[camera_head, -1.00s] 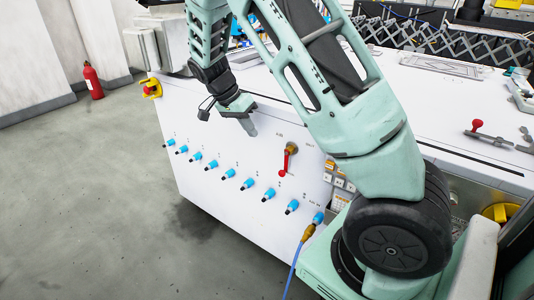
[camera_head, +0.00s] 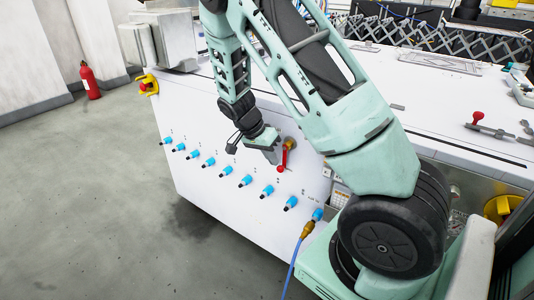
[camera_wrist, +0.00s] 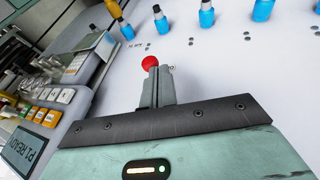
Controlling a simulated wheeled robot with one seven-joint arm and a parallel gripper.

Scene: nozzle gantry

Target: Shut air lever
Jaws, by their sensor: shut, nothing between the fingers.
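The air lever (camera_head: 285,157) is red with a round knob at its lower end and a brass pivot on the white front panel (camera_head: 215,145). It hangs down from the pivot, leaning slightly left, in the head view. My gripper (camera_head: 276,161) is shut and empty, just left of the lever near its knob. In the wrist view the red knob (camera_wrist: 149,62) shows just beyond the tips of my shut gripper (camera_wrist: 157,76). The rest of the lever is hidden there. I cannot tell whether the fingers touch it.
A row of blue fittings (camera_head: 246,181) runs along the panel below the lever. A brass connector (camera_head: 307,229) with a blue hose is at the row's right end. A button panel (camera_wrist: 60,95) shows left in the wrist view.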

